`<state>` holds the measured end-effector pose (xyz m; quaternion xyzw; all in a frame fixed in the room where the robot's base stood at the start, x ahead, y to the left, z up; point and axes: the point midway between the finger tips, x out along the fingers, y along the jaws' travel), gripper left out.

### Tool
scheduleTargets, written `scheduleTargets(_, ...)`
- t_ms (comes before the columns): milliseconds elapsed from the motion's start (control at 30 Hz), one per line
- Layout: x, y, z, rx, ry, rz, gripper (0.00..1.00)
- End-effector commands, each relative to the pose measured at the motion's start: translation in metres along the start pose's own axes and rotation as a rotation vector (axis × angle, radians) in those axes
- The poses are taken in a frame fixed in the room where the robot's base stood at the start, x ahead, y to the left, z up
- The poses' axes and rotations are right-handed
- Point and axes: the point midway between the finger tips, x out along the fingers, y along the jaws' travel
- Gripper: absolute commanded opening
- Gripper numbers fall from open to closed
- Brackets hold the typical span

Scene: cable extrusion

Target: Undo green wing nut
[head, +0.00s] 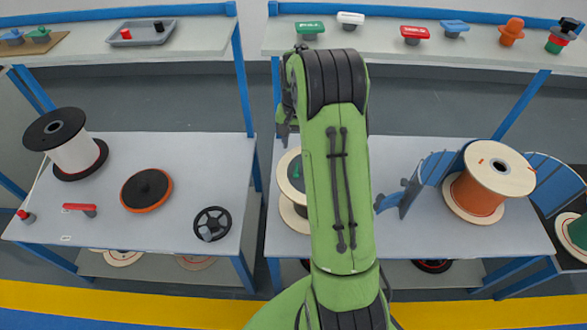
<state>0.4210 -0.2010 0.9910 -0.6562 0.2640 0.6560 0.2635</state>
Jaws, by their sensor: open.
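A small green piece, which looks like a green wing nut (296,171), shows at the middle of a pale spool (288,187) on the right table, partly hidden behind my arm. Another green wing-shaped piece (38,33) lies on a brown board on the upper left shelf, beside a blue one (12,36). My green arm rises in the middle and bends over at the top. Only a dark grey part of my gripper (283,132) shows left of the arm, above and apart from the pale spool. It is open; its fingertips are mostly hidden.
The left table holds a white spool (72,150), an orange-rimmed disc (147,190) and a black handwheel (212,223). Several coloured knobs and buttons stand on the upper right shelf (375,48).

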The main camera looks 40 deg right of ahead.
Motion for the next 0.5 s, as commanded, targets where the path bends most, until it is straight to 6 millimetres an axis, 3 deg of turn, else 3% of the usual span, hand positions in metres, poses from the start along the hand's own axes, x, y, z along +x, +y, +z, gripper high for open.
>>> scheduleTargets(33, 0.017, 0.001, 0.001, 0.0, -0.006, 0.002, 0.48)
scheduleTargets(300, 0.084, 0.0, 0.001, -0.001, -0.005, 0.001, 0.48)
scheduleTargets(500, 0.115, 0.0, 0.001, -0.001, -0.001, 0.0, 0.48)
